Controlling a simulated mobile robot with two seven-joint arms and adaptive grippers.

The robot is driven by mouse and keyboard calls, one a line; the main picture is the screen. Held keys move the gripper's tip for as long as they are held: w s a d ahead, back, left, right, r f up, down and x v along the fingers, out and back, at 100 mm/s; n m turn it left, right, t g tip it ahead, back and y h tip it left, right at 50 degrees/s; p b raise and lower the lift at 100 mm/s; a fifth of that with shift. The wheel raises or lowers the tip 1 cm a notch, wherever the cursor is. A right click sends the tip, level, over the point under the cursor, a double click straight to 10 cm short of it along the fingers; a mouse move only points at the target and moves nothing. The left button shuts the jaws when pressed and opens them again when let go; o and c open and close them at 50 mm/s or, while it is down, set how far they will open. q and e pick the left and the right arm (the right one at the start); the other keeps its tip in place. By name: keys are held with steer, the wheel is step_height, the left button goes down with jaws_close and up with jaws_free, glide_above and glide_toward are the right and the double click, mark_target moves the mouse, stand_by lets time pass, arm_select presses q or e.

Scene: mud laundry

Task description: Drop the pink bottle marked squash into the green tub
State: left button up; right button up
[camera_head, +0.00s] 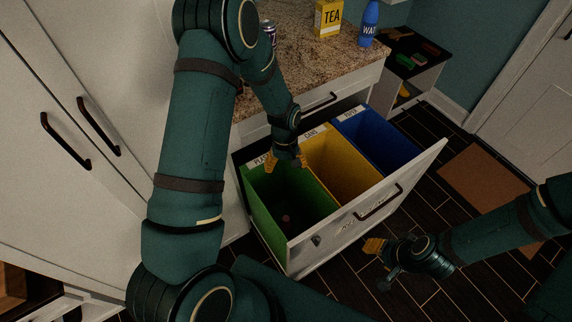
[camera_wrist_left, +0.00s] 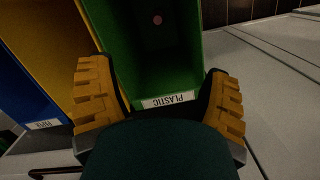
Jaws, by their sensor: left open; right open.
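The green tub (camera_head: 262,205) stands in the pulled-out drawer, at its left end, with a PLASTIC label on its rim. It fills the upper middle of the left wrist view (camera_wrist_left: 190,75). A small dark pinkish thing (camera_head: 286,218) lies deep in the tub and shows as a pink round spot in the left wrist view (camera_wrist_left: 157,19). It may be the bottle, but no marking is legible. My left gripper (camera_head: 286,162) is open and empty above the tub's back rim. My right gripper (camera_head: 377,262) is empty and open, in front of the drawer.
A yellow tub (camera_head: 335,170) and a blue tub (camera_head: 385,140) stand to the right in the same drawer (camera_head: 365,205). The granite counter (camera_head: 310,62) behind holds a yellow TEA box (camera_head: 328,17), a blue bottle (camera_head: 369,25) and a can (camera_head: 269,30). A brown mat (camera_head: 480,190) lies on the floor.

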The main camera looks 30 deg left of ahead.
arm_select(q)
step_height(320, 180, up, 12)
steer(key=w, duration=0.1)
steer(key=shift+a, duration=0.45)
steer(key=shift+f, duration=0.1)
